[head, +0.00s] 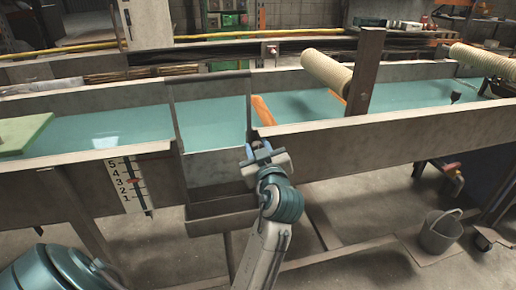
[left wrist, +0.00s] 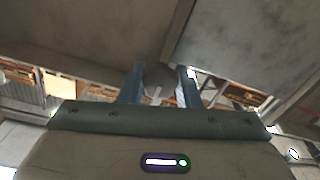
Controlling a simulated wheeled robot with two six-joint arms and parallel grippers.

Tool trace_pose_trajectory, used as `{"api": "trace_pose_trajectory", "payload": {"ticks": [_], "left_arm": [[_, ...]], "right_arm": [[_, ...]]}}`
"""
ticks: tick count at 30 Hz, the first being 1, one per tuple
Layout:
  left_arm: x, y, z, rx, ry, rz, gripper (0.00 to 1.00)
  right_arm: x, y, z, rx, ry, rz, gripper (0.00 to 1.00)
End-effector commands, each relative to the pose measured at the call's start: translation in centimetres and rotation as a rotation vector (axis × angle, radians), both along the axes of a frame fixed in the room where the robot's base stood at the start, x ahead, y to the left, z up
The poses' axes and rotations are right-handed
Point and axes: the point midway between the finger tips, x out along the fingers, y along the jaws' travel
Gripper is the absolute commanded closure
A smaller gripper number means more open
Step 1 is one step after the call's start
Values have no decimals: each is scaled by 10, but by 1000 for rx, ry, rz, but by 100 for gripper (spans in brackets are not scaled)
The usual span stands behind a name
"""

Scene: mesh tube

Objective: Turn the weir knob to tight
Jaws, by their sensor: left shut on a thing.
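My left gripper (head: 262,148) reaches up to the near wall of the long water channel (head: 330,135), beside the lower grey box section. In the left wrist view its two blue fingers (left wrist: 160,85) are closed around a dark grey rounded knob (left wrist: 158,76), which I take as the weir knob. A small pale mark shows on the knob's face. In the head view the gripper mostly hides the knob. An orange board (head: 263,110) stands in the water just behind the gripper. My right gripper is not in view.
A white scale (head: 128,184) numbered 1 to 5 with a red marker hangs on the channel's near side. A ribbed beige roll (head: 327,73) and an upright post (head: 363,75) stand to the right. A green board (head: 22,133) lies at far left.

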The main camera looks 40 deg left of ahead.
Motion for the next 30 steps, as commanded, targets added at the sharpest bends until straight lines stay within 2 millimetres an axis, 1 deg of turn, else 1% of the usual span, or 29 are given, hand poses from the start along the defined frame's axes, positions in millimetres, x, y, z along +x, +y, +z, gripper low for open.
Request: {"api": "trace_pose_trajectory", "payload": {"ticks": [4, 7, 18, 21, 24, 30], "left_arm": [[0, 0, 1, 27, 33, 1, 93], [0, 0, 1, 60, 74, 1, 93], [0, 0, 2, 236, 280, 1, 93], [0, 0, 2, 280, 331, 1, 93], [0, 0, 2, 317, 375, 1, 93], [0, 0, 1, 371, 436, 0, 93]], "right_arm": [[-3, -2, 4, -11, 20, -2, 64], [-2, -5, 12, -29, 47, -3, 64], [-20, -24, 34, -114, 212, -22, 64], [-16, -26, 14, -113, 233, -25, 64], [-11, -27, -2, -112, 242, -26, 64], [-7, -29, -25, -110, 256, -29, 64]]}}
